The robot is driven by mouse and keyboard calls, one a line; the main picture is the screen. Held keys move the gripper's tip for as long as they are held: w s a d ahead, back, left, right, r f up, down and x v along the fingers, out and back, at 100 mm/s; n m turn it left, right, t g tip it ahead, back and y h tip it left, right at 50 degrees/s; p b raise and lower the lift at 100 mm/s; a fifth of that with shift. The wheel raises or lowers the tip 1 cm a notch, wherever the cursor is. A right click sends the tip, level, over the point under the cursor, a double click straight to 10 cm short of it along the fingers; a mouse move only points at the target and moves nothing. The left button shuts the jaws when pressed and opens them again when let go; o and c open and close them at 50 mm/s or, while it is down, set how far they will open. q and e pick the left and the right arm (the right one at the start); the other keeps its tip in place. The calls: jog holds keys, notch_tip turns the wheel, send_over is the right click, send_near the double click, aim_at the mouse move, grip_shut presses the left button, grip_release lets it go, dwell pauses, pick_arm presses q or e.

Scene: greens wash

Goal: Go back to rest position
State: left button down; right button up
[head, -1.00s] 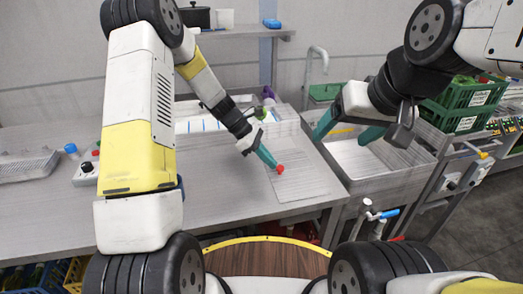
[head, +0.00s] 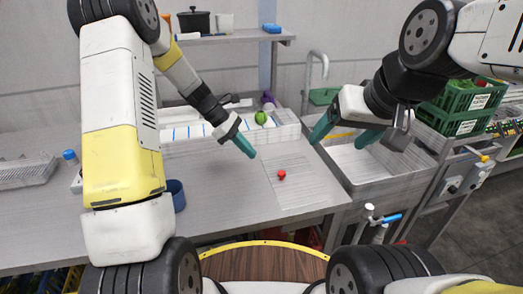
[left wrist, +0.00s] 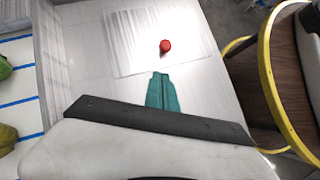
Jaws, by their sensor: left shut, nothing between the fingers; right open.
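My left gripper (head: 250,154) is shut and empty, held above the metal counter to the left of a small red ball. Its teal fingers also show in the left wrist view (left wrist: 162,92). The red ball (head: 281,175) rests on a pale ribbed mat (head: 300,193) on the counter, apart from the fingers; it also shows in the left wrist view (left wrist: 165,46). My right gripper (head: 345,136) is open and empty above the left part of the sink.
A white tray (head: 180,151) with blue stripes holds greens behind my left gripper. A sink (head: 425,166) with a tap (head: 315,62) lies at right. Green crates (head: 465,100) stand far right. A blue cup (head: 176,194) and a white rack (head: 28,173) are at left.

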pick_arm(q)
jog(key=s+a+r+m+t+y, duration=0.25)
jog(key=s+r+m, duration=0.2)
jog(key=r, duration=0.35)
jog(key=s+a+r+m+t+y, duration=0.1)
jog(key=s+a+r+m, duration=0.2)
jog(key=s+r, duration=0.45)
jog(key=s+a+r+m+t+y, duration=0.2)
jog(key=s+a+r+m+t, duration=0.1)
jog(key=s+m, duration=0.6)
jog(key=s+r+t, duration=0.1)
jog(key=s+r, duration=0.1)
jog(key=s, duration=0.1)
jog(key=shift+r, duration=0.15)
